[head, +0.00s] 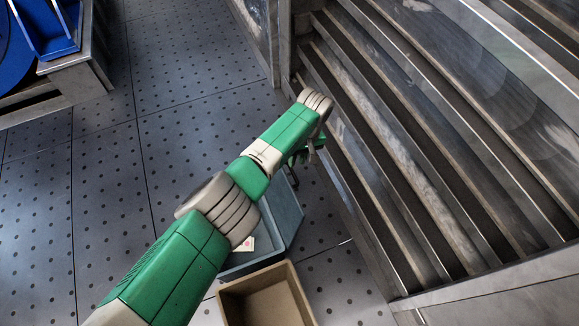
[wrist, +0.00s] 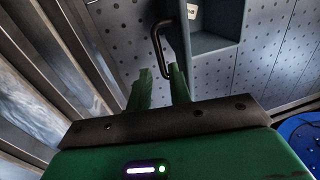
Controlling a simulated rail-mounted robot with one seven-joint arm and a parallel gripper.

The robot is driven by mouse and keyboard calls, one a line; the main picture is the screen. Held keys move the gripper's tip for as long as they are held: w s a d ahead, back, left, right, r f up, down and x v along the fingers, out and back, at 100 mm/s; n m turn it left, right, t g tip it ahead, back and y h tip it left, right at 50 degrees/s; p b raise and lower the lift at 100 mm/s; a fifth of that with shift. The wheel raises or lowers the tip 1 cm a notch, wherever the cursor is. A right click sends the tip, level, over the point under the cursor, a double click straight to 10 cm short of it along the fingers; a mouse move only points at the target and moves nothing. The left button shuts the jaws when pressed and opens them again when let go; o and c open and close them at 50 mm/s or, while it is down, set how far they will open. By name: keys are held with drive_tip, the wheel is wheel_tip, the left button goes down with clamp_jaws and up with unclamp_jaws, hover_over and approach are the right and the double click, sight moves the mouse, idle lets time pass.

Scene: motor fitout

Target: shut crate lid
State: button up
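The blue-grey crate (head: 262,262) stands on the floor in the head view, partly hidden behind my arm. It is open, and a white label with a red mark (head: 247,244) shows inside. A blue-grey panel at its right side (head: 290,212) looks like the raised lid, but I cannot tell its angle. In the wrist view, a dark bar handle (wrist: 157,40) stands out from the crate (wrist: 213,42). My gripper (wrist: 160,71) has its two green fingers apart, with the handle's lower end close to the tips. I cannot tell whether they touch. In the head view my gripper (head: 308,153) is above the panel.
An open tan box (head: 266,296) stands right in front of the crate. Metal steps or slats (head: 400,150) rise close at the right of my gripper. A bench with blue items (head: 60,85) is at upper left. The dotted floor (head: 110,190) at left is clear.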

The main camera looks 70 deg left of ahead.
sight(293, 172)
drive_tip(key=f+b, duration=0.1)
drive_tip(key=f, duration=0.1)
drive_tip(key=s+f+b, duration=0.1)
drive_tip(key=f, duration=0.2)
drive_tip(key=shift+f, duration=0.1)
clamp_jaws()
